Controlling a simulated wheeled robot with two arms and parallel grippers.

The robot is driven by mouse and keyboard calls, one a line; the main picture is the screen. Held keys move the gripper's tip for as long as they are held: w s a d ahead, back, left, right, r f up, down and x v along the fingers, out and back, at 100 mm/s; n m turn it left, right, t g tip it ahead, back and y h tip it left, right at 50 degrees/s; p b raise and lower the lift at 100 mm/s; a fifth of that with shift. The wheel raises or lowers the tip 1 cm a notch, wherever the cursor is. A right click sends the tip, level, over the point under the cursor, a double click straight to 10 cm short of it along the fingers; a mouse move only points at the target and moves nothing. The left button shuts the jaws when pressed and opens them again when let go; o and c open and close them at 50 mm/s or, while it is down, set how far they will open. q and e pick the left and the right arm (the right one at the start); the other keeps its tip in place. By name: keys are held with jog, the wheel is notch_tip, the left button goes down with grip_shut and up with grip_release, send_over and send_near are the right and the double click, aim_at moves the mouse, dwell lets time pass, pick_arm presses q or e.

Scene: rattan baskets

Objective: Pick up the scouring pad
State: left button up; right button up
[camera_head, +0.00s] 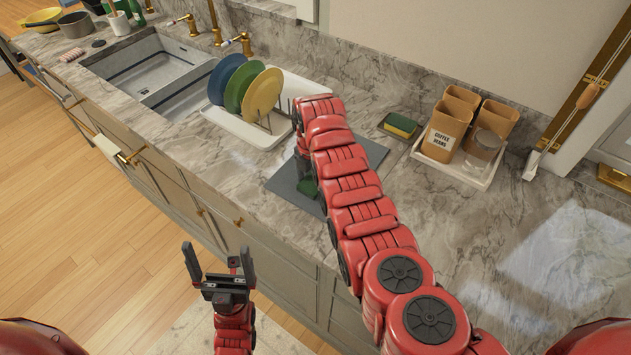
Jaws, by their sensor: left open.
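A yellow-and-green sponge-like pad (400,125) lies on the counter behind the grey mat (287,188). A small dark green thing (308,187), which may be the scouring pad, shows on or just above the mat, partly hidden by my right arm. My right arm reaches over the counter, and its gripper (305,177) points down at the green thing. Its fingers are mostly hidden, so I cannot tell whether they hold it. My left gripper (219,262) is open and empty, in front of the counter over the floor.
A white rack with blue, green and yellow plates (262,95) stands left of my right arm. A double sink (150,65) is further left. A tray (463,170) with brown canisters and a glass jar stands on the right. The right front counter is clear.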

jog(key=c, duration=0.6)
jog(key=shift+r, duration=0.2)
